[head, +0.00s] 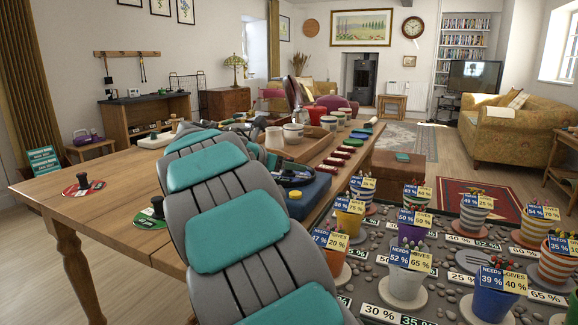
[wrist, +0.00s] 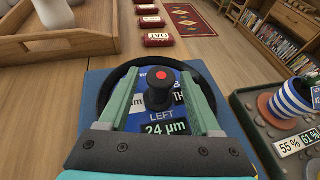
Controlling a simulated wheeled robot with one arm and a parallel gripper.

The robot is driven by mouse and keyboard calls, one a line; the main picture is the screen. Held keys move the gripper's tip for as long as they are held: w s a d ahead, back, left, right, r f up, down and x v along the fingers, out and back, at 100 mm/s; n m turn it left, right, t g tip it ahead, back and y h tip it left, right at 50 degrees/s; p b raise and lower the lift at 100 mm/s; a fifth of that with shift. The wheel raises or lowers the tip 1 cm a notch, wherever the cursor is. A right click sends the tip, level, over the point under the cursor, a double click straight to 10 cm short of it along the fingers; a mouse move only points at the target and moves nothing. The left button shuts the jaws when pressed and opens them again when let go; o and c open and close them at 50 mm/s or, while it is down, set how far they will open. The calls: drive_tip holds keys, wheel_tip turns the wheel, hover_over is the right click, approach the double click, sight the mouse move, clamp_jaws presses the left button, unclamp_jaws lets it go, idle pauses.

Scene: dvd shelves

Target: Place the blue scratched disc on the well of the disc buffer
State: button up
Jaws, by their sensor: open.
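In the wrist view, my gripper (wrist: 163,108) is open, with one green finger on each side of a black knob (wrist: 158,96) with a red top. Whether the fingers touch the knob is unclear. The knob stands over a round, blue-labelled face (wrist: 135,107), apparently the blue disc, inside a dark ring (wrist: 205,85). Text there reads "LEFT 24 µm". The ring lies on a blue body (wrist: 93,80), apparently the disc buffer, also visible in the head view (head: 308,196). My gripper hides part of the label; I cannot tell if the disc is fully seated. My arm hides my gripper in the head view.
A red disc (head: 72,190) and a green disc (head: 143,222), both with black knobs, lie on the wooden table (head: 110,210). A wooden tray (wrist: 75,43) with pots is beyond the buffer. Plant pots stand on a pebbled tray at the right.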

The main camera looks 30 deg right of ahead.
drive_tip(key=shift+a+r, duration=0.3)
drive_tip(key=v, duration=1.1)
drive_tip(key=shift+s+a+r+p, duration=0.1)
drive_tip(key=shift+s+r+p, duration=0.05)
drive_tip(key=shift+p, duration=0.25)
